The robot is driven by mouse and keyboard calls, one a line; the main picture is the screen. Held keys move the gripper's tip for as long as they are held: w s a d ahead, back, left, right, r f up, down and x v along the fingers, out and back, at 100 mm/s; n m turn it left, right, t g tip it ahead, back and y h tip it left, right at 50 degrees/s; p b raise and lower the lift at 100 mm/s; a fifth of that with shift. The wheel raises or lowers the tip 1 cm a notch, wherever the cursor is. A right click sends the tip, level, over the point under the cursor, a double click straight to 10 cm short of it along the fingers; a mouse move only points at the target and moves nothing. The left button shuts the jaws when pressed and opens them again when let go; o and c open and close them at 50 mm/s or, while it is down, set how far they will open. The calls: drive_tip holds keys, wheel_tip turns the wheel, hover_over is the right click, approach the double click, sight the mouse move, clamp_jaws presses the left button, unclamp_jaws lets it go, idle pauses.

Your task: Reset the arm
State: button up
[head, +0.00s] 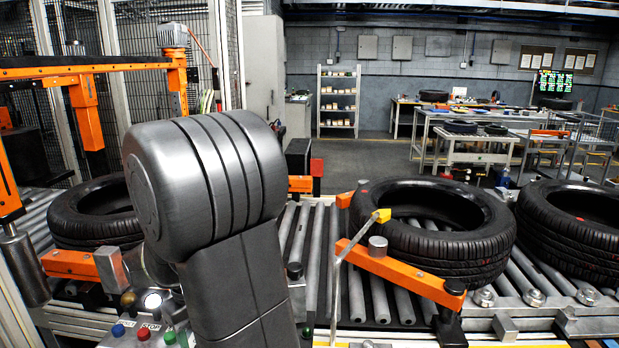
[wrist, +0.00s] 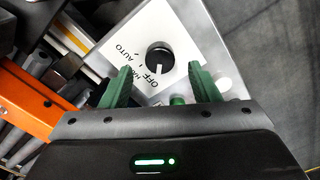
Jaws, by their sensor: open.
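My gripper (wrist: 155,78) shows in the wrist view with its two green fingers spread apart and nothing between them. A green button (wrist: 178,100) shows low between the fingers. In the head view my arm stands large in the left middle and the gripper is hidden behind it.
Tyres (head: 432,228) lie on the roller conveyor (head: 378,296), with an orange guide arm (head: 400,272) beside them. Another tyre (head: 97,213) is at left. Push buttons (head: 143,334) are by my arm's base. An orange frame (head: 85,100) and mesh fence stand left.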

wheel_tip(320, 180, down, 4)
drive_tip(key=shift+r, duration=0.25)
drive_tip(key=shift+r, duration=0.15)
